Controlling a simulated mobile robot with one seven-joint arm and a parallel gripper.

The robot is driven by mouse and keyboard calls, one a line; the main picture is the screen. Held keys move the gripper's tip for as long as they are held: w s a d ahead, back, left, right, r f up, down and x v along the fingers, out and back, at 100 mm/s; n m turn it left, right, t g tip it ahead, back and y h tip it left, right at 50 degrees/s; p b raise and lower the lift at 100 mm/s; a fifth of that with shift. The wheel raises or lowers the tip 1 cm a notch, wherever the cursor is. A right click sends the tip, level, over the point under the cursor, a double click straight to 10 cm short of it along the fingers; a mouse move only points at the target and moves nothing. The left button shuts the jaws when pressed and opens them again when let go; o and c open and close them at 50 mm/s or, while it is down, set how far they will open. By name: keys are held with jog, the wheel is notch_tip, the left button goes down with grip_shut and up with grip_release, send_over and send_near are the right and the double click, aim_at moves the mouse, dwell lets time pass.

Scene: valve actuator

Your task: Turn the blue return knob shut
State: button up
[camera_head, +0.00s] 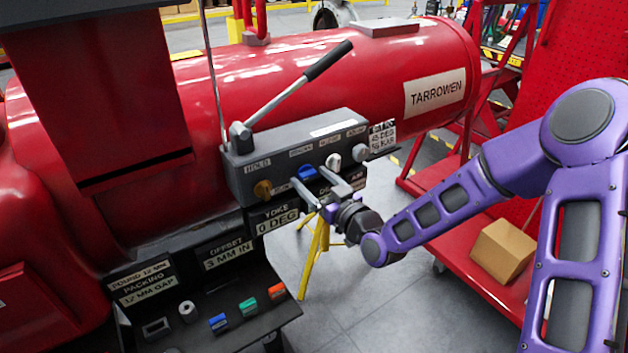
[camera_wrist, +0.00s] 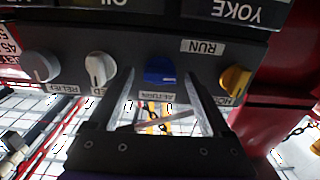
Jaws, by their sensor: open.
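The blue return knob (camera_head: 307,173) sits on the front of the dark grey control box (camera_head: 240,178). In the wrist view the blue knob (camera_wrist: 160,71) is above a RETURN label. My gripper (camera_head: 312,177) is open in front of it, with one fingertip on each side. In the wrist view my gripper (camera_wrist: 160,82) has its fingertips to the left and right of the knob, with visible space on both sides. Contact with the knob cannot be made out.
A yellow knob (camera_head: 263,189) is left of the blue one; a white knob (camera_head: 333,161) and a grey knob (camera_head: 360,153) are right. A long lever (camera_head: 300,86) slants above the box. Below left is a shelf with small coloured blocks (camera_head: 248,307). A cardboard box (camera_head: 503,250) stands right.

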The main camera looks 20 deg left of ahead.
grip_shut()
dwell(0.3)
jog(key=shift+m, duration=0.4)
jog(key=m, duration=0.3)
jog(key=shift+m, duration=0.3)
jog(key=m, duration=0.4)
jog(key=shift+m, duration=0.3)
jog(key=m, duration=0.4)
jog(key=shift+m, duration=2)
jog(key=shift+p, duration=0.3)
